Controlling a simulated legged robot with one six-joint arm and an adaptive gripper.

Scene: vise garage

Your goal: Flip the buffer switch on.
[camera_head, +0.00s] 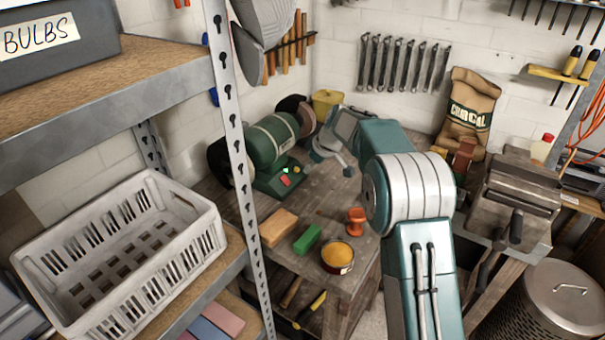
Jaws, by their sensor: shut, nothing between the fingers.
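The buffer (268,143) is a green bench machine with a dark wheel at each end, standing at the back left of the wooden workbench. Its switch (287,177) shows on the front of the base as a small red part and a green part. I cannot tell its on or off position. My gripper (328,152) is to the right of the buffer, above the bench and apart from the switch. It is shut and empty. My arm hides part of the bench's right side.
A metal shelf post (240,150) stands close on the left, beside a white crate (120,250). On the bench are a tan block (278,227), a green block (307,239), an orange-filled tin (338,257) and an orange object (355,221). A vise (515,195) is at right.

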